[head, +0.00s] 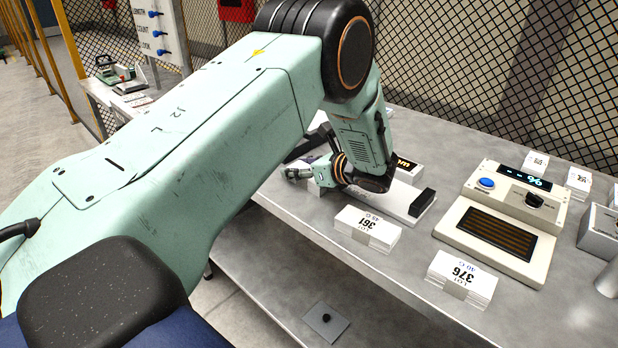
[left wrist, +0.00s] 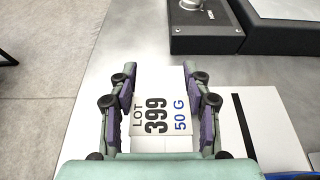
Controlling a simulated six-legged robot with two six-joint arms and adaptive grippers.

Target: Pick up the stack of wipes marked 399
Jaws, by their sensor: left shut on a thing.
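The stack of wipes marked "LOT 399 50 G" (left wrist: 160,105) shows in the left wrist view as a white stack between the two fingers of my left gripper (left wrist: 160,74). The purple finger pads lie along its left and right sides, and the gripper is shut on it. In the head view my left gripper (head: 306,174) is low over the bench, and I cannot make out the stack's marking there. Whether the stack is clear of the bench is not plain. My right gripper is not in view.
A white board with a black end block (head: 422,202) lies beside my gripper. Mesh fencing (head: 480,70) runs behind.

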